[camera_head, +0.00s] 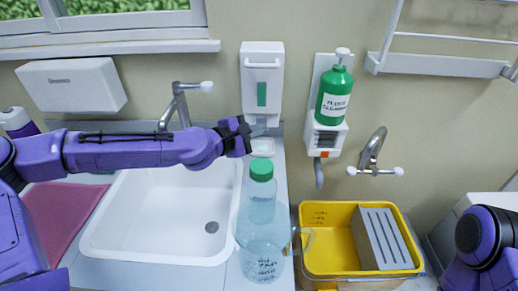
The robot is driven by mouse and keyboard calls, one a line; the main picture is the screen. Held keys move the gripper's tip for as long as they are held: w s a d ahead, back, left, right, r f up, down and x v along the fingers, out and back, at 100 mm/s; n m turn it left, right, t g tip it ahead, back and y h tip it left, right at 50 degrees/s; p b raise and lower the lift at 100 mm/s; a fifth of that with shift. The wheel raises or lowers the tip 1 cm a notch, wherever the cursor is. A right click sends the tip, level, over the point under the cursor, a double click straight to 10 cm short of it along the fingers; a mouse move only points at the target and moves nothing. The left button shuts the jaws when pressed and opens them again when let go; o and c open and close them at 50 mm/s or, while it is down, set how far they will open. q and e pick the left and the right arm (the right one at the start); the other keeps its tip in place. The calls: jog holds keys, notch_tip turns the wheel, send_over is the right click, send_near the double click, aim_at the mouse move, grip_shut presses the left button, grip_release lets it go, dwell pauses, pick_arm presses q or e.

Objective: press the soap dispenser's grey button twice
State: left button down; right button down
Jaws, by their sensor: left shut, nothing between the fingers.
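A white soap dispenser (262,62) with a green window is fixed to the wall behind the sink's right edge. My left arm reaches in from the left across the sink. My left gripper (258,128) is shut and empty, with its fingertips just under the dispenser's lower end. I cannot tell whether they touch it. The grey button is not clearly visible; the gripper may cover it. Only part of my right arm shows at the lower right; its gripper is out of view.
A clear bottle with a green cap (261,170) stands close below the gripper. The white sink (128,245) is left of it. A green pump bottle (334,95) hangs right of the dispenser, above a yellow tub (318,262). Taps (179,105) stick out from the wall.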

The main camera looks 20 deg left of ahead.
pick_arm(q)
jog(key=shift+s, duration=0.15)
jog(key=s, duration=0.2)
jog(key=s+d, duration=0.1)
jog(key=s+p, duration=0.1)
jog(key=s, duration=0.1)
jog(key=shift+s+d, duration=0.3)
jog(key=shift+d, duration=0.05)
dwell(0.5)
